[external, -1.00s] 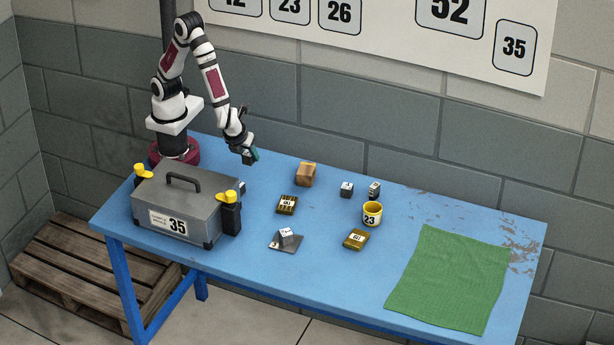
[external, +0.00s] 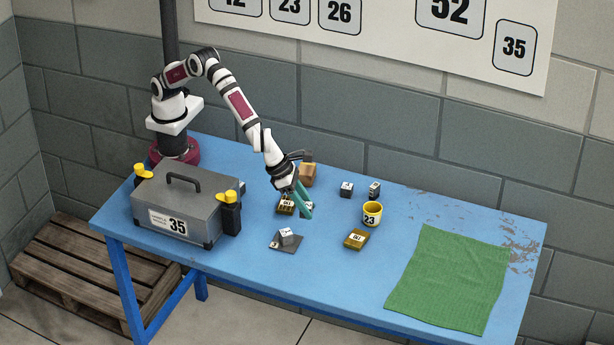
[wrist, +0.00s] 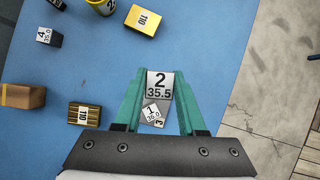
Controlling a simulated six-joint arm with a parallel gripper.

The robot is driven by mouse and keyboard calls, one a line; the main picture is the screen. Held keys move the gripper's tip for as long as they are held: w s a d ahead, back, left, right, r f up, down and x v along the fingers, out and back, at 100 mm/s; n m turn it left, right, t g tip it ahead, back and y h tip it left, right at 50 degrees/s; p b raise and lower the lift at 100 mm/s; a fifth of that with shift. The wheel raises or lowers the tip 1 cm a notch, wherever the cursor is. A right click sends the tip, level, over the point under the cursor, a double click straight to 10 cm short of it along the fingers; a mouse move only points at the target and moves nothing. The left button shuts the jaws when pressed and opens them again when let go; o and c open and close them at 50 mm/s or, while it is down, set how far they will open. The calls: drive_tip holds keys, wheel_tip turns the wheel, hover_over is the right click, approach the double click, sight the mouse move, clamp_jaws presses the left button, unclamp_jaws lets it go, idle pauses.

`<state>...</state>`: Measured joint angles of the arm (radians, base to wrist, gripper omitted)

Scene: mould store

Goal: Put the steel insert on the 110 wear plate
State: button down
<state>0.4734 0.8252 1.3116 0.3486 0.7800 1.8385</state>
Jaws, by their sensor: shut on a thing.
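My gripper (external: 304,212) has teal fingers shut on a small steel block marked 2 and 35.5 (wrist: 160,85), held above the table. In the external view the fingers mostly hide the held block. Nothing visible rests on either plate.
A block marked 1 and 36.0 (wrist: 152,113) sits on a grey plate marked 3 (external: 274,246). Two more small blocks (external: 347,189) (external: 374,189), a yellow mug (external: 372,213), a wooden block (external: 308,174), a toolbox (external: 175,205) and a green cloth (external: 450,280) are on the table (external: 330,285).

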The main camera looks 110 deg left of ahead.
drive_tip(key=w+d+r+m+h, duration=0.1)
drive_tip(key=w+m, duration=0.2)
drive_tip(key=w, duration=0.2)
hover_over(365, 241)
drive_tip(key=s, duration=0.2)
wheel_tip(365, 241, down, 7)
drive_tip(key=shift+s+r, duration=0.1)
drive_tip(key=shift+s, duration=0.05)
wheel_tip(365, 241, down, 4)
drive_tip(key=shift+c, duration=2.4)
unclamp_jaws()
